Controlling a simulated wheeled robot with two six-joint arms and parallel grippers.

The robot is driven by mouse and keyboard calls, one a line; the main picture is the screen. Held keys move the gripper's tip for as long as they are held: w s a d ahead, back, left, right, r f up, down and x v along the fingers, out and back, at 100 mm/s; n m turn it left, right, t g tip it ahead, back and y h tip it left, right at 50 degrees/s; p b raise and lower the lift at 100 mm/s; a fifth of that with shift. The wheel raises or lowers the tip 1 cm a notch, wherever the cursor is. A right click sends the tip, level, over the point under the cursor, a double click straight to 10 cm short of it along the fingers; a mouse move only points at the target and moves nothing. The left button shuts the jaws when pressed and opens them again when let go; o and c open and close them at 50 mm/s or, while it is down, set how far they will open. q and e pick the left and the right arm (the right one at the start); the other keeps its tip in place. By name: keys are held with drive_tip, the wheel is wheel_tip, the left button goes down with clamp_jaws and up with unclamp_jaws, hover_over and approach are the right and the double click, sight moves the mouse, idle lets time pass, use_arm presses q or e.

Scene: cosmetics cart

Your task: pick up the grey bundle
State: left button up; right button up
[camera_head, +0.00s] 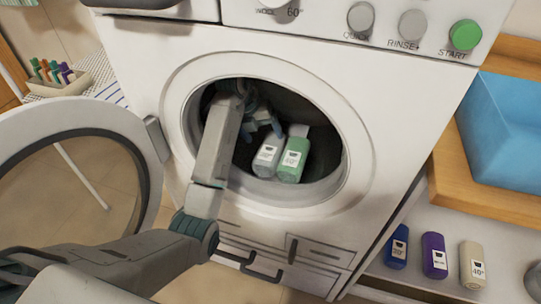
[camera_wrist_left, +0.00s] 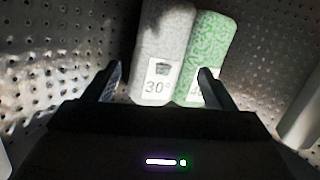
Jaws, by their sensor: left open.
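The grey bundle (camera_head: 268,157) lies inside the washing machine drum, with a white label that reads 30° in the left wrist view (camera_wrist_left: 167,35). A green bundle (camera_head: 292,160) lies right beside it. My left gripper (camera_head: 263,128) reaches through the round door opening and is inside the drum, behind the bundles as the head view shows it. In the left wrist view its jaws (camera_wrist_left: 160,76) are open. The left finger is left of the grey bundle, and the right finger overlaps the green bundle's label. Nothing is held. My right gripper is not in view.
The round door (camera_head: 75,118) stands open at left. The opening's rim (camera_head: 352,165) surrounds my left arm.

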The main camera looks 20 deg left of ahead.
sight(268, 146)
use_arm(q)
drive_tip(key=shift+s+b+x, duration=0.2)
drive_tip(key=shift+b+x, duration=0.2)
drive_tip(key=shift+x, duration=2.1)
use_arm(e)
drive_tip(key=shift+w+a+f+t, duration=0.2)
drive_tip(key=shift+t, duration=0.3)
use_arm(q)
drive_tip(key=shift+a+f, duration=0.1)
drive_tip(key=shift+f, duration=0.05)
drive_tip(key=shift+c, duration=0.3)
drive_tip(key=c, duration=0.8)
